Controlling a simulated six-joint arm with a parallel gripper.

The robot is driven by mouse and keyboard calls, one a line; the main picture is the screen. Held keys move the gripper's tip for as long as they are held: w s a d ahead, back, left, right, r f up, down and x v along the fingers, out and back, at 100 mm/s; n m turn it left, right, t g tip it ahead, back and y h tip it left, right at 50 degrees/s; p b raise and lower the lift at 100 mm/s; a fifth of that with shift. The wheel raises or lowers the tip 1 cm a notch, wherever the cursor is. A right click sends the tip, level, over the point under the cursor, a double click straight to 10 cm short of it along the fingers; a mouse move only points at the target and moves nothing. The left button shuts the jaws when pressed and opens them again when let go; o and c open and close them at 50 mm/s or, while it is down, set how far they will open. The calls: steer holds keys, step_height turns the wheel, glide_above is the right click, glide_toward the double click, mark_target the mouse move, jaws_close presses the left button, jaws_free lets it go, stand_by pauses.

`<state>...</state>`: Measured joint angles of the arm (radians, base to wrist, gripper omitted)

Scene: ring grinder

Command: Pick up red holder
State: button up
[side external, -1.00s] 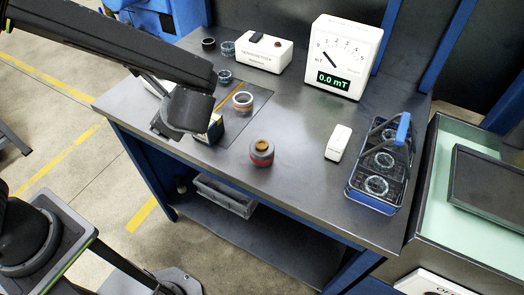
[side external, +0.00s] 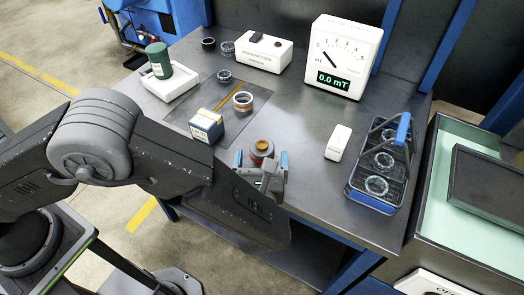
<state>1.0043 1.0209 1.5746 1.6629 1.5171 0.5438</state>
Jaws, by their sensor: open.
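The red holder (side external: 262,148), a short dark red cylinder with an orange-brown top, stands upright on the grey table near its front edge. My gripper (side external: 261,158) is open, with one finger to the left of the holder and the other to its right in the picture. The gripper body hides the holder's lower front. I cannot tell whether the fingers touch it or how high they are above the table.
A white block (side external: 338,142) and a black basket (side external: 352,192) with rings are to the right. The gauge (side external: 343,57) and a green cylinder (side external: 158,61) stand farther back.

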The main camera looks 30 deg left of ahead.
mark_target(262, 149)
steer(key=x, duration=0.4)
steer(key=shift+w+a, duration=0.1)
steer(key=shift+a, duration=0.05)
steer(key=shift+c, duration=0.3)
steer(key=c, duration=1.4)
steer(key=shift+r, duration=0.15)
